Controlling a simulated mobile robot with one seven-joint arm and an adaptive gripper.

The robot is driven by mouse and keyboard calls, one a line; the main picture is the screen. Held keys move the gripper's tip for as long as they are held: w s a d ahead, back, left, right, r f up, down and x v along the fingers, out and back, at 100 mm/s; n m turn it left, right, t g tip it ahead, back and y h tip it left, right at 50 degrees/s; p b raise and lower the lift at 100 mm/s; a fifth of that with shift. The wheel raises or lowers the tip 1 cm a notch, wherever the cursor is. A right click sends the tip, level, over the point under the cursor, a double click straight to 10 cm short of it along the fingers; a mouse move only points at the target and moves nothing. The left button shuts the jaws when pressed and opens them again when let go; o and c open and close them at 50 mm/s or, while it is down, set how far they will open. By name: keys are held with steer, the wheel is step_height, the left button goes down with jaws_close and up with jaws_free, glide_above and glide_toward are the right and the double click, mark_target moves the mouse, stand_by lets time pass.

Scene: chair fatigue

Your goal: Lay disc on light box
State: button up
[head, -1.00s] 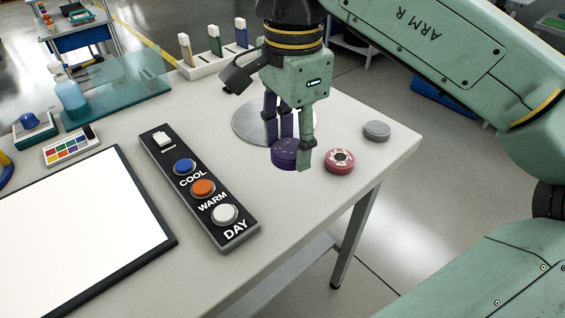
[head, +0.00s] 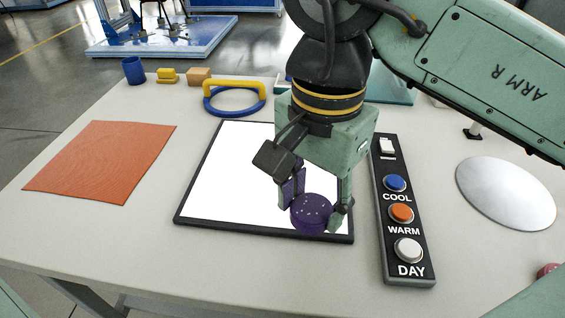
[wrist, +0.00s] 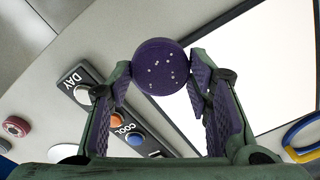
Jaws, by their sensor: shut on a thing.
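The purple disc (head: 311,212) has small pale dots on its top. My gripper (head: 316,207) is shut on it, one finger on each side. In the head view the disc appears over the front right part of the light box (head: 221,171), a white lit panel with a dark frame. The wrist view shows the disc (wrist: 160,66) between the fingertips, with the light box (wrist: 262,70) behind it to the right. Whether the disc touches the panel I cannot tell. My gripper hides part of the light box's right side.
A button panel (head: 404,225) with COOL, WARM and DAY buttons lies just right of the light box. A round silver plate (head: 506,193) lies farther right. An orange mat (head: 101,161) lies left. A blue ring with a yellow handle (head: 234,97) is behind the box.

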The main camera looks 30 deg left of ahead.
steer(key=s+a+f+n, duration=0.1)
steer(key=s+a+n, duration=0.4)
steer(key=s, duration=0.2)
steer(key=p, duration=0.3)
glide_above(269, 184)
steer(key=s, duration=0.1)
steer(key=shift+s+d+f, duration=0.1)
steer(key=shift+d+f, duration=0.2)
steer(key=shift+f, duration=0.45)
steer(key=f, duration=0.1)
steer(key=f+p, duration=0.1)
steer(key=w+f, duration=0.1)
steer(key=shift+w+a+f+p, duration=0.15)
steer(key=shift+a+p, duration=0.1)
steer(key=shift+p, duration=0.15)
steer(key=shift+f, duration=0.25)
steer(key=shift+f+b, duration=0.2)
steer(key=shift+b, duration=0.1)
steer(key=o, duration=1.2)
steer(key=shift+r, duration=0.2)
step_height(269, 184, up, 12)
